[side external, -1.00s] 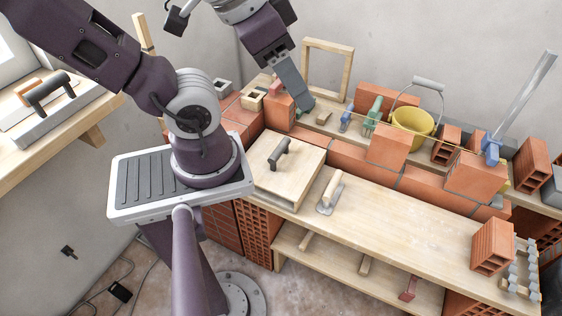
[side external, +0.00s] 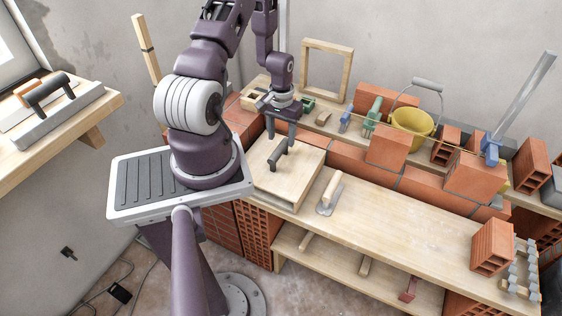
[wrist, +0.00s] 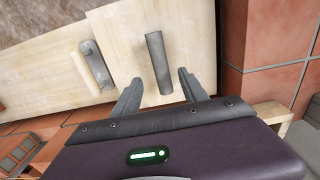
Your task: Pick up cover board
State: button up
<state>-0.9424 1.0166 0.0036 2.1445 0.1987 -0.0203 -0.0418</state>
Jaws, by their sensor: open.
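The cover board (side external: 308,165) is a pale wooden panel with a dark bar handle (side external: 278,157) on top. It lies flat at the left end of the workbench, near my base. My gripper (side external: 281,138) is open and points down just above the handle, with nothing held. In the wrist view the handle (wrist: 158,62) lies ahead of the gap between my open fingertips (wrist: 160,77), roughly in line with it. The board's pale surface (wrist: 195,35) spreads around the handle. I cannot tell whether the fingertips are level with the handle.
A trowel with a wooden handle (side external: 332,187) lies right of the board; it also shows in the wrist view (wrist: 97,66). A low brick wall (side external: 348,160) runs behind, with a yellow bucket (side external: 412,128) and tools beyond. The bench middle (side external: 400,222) is clear.

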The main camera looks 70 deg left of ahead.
aim_at(281, 145)
jog(key=f, duration=0.5)
jog(key=shift+a+f, duration=0.15)
jog(key=shift+a, duration=0.1)
grip_shut()
dwell(1.0)
